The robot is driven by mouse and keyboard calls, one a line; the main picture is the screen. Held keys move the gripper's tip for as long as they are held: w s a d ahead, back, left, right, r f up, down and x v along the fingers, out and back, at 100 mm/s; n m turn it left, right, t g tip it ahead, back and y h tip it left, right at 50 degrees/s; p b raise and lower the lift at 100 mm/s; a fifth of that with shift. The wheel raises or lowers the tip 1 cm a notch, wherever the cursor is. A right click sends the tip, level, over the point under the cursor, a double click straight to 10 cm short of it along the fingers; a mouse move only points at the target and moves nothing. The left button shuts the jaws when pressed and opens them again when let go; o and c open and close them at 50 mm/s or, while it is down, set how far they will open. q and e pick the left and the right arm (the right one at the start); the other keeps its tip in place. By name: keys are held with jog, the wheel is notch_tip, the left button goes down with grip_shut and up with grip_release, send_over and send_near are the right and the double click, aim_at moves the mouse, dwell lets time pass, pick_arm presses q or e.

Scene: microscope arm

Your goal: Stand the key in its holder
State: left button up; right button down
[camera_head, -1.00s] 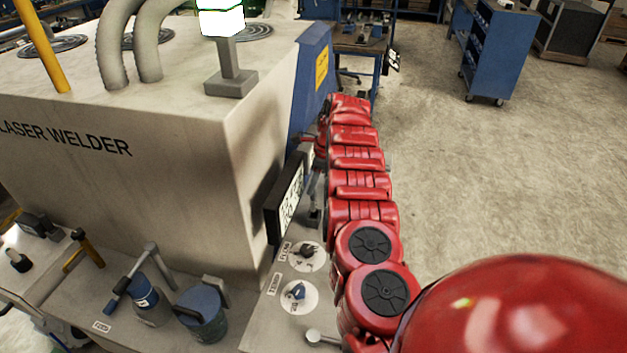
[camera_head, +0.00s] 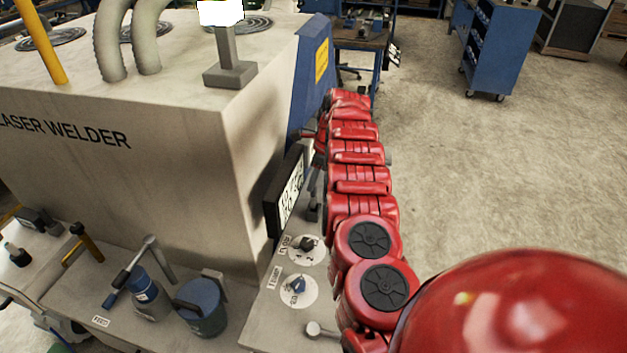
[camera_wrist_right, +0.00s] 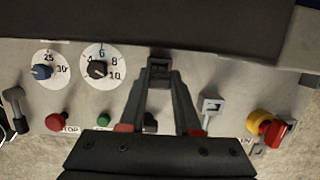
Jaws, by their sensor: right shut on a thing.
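In the right wrist view, the two fingers of my right gripper (camera_wrist_right: 158,75) converge on a small dark, square-headed piece (camera_wrist_right: 158,65), which looks like the key. It is held between the fingertips in front of the grey panel. Its lower part is hidden or lost between the fingers. A light grey bracket with a square opening (camera_wrist_right: 212,104) stands to the right of the fingers; I cannot tell whether it is the key's holder. In the head view my right arm reaches away along the machine's right side, and the grip is too hidden to judge. My left gripper is not in view.
The panel carries a blue dial (camera_wrist_right: 41,72), a black dial (camera_wrist_right: 97,70), a red button (camera_wrist_right: 59,121), a green button (camera_wrist_right: 103,119) and a red-and-yellow switch (camera_wrist_right: 268,125). The laser welder (camera_head: 180,150) fills the left, with a small display (camera_head: 287,195). Open floor lies right.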

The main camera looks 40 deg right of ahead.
aim_at(314, 193)
dwell(0.6)
jog(key=shift+b, duration=0.4)
dwell(0.6)
jog(key=shift+f+b, duration=1.55)
jog(key=shift+f, duration=0.7)
jog(key=c, duration=0.5)
grip_release()
jog(key=shift+c, duration=0.2)
jog(key=shift+r, duration=0.1)
